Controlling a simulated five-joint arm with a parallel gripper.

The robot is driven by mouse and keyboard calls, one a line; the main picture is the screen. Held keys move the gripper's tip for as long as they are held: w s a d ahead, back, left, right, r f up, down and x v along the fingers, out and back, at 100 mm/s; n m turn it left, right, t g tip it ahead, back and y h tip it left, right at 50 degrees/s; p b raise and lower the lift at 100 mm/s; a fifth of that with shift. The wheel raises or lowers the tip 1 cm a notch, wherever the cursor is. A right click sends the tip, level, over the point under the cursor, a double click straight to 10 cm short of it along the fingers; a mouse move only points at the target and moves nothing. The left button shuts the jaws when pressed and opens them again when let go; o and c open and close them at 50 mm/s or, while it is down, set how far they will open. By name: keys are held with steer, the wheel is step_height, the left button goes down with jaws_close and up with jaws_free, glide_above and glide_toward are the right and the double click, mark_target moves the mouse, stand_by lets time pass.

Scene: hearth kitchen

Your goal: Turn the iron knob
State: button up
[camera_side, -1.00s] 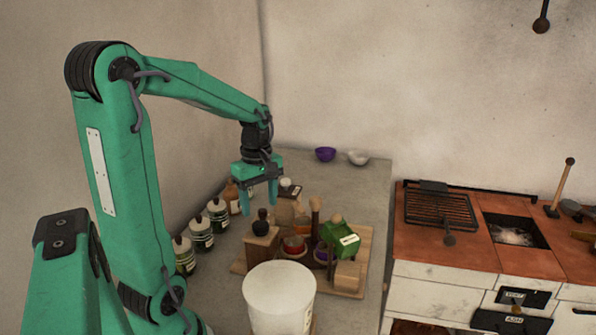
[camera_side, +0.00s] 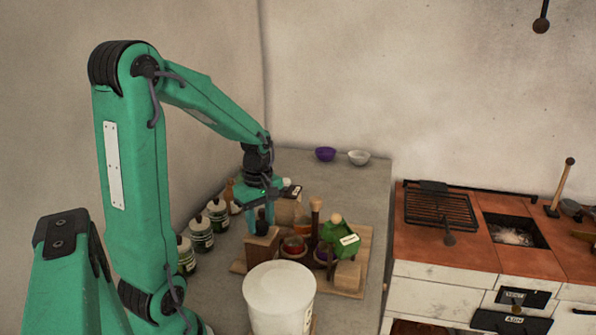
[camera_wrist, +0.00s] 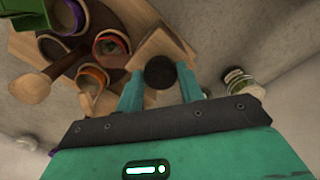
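The iron knob (camera_wrist: 160,72) is a dark round cap on top of a wooden block (camera_side: 262,249). In the wrist view it lies between the two fingertips of my gripper (camera_wrist: 159,76), near their ends. The fingers look apart, with a narrow gap on each side of the knob. In the side view my gripper (camera_side: 261,213) is right over the block, fingers pointing down, and it hides most of the knob. The block also shows in the wrist view (camera_wrist: 158,45).
Several labelled jars (camera_side: 202,235) stand left, a white bucket (camera_side: 280,295) in front. The counter behind is mostly clear up to two small bowls.

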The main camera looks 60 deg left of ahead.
steer(key=c, duration=0.3)
steer(key=shift+m, duration=0.5)
steer(key=m, duration=0.3)
steer(key=shift+m, duration=0.3)
steer(key=m, duration=0.4)
steer(key=shift+s, duration=0.1)
steer(key=m, duration=0.9)
steer(key=shift+s, duration=0.1)
